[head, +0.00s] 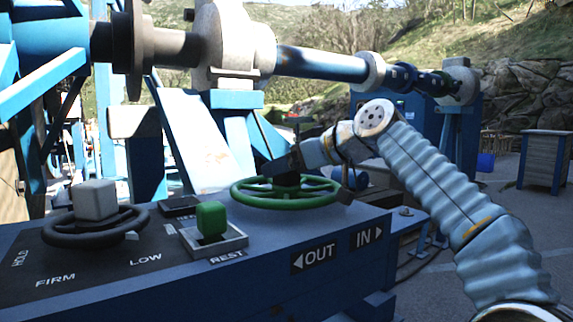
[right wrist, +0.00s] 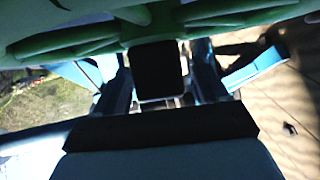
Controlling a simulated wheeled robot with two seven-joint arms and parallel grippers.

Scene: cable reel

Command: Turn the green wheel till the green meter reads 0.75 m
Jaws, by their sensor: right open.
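The green wheel (head: 322,200) lies flat on top of the blue console, above the OUT and IN labels. It also shows close up along the top of the right wrist view (right wrist: 70,38). My right gripper (head: 284,164) is over the middle of the wheel, by its dark hub. It is open. In the right wrist view a dark block (right wrist: 158,70) shows between its two fingers; I cannot tell whether they touch it. My left gripper is not in view. I cannot make out a green meter or any reading.
A green block (head: 211,219) stands in a grey frame by the REST label. A dark wheel with a grey block (head: 95,200) stands left, by FIRM and LOW. Blue machinery with a long shaft (head: 320,63) rises behind the console (head: 220,285). Open paving lies at right.

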